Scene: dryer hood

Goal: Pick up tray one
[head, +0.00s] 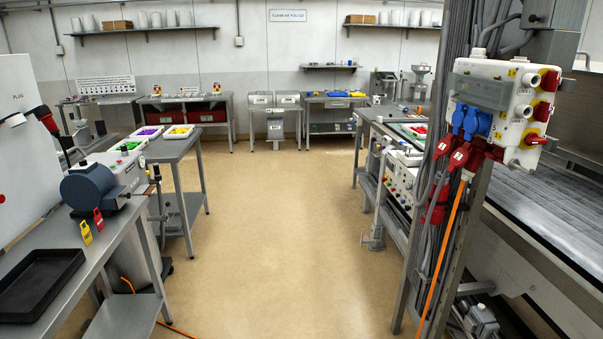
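A black, empty, shallow tray (40,285) lies flat on the steel bench at the lower left. White trays sit on the farther left table: one with purple pieces (146,132), one with yellow pieces (179,131) and one with green pieces (128,145). Another tray with red and green pieces (416,131) is on the right bench. I cannot read any label that marks tray one. Neither of my grippers shows in the head view.
A blue-grey machine (95,188) with yellow and red tags stands behind the black tray. A post with a socket box (497,105) and hanging cables blocks the right. The tan floor (270,240) between the benches is clear, apart from an orange cable (178,331) at lower left.

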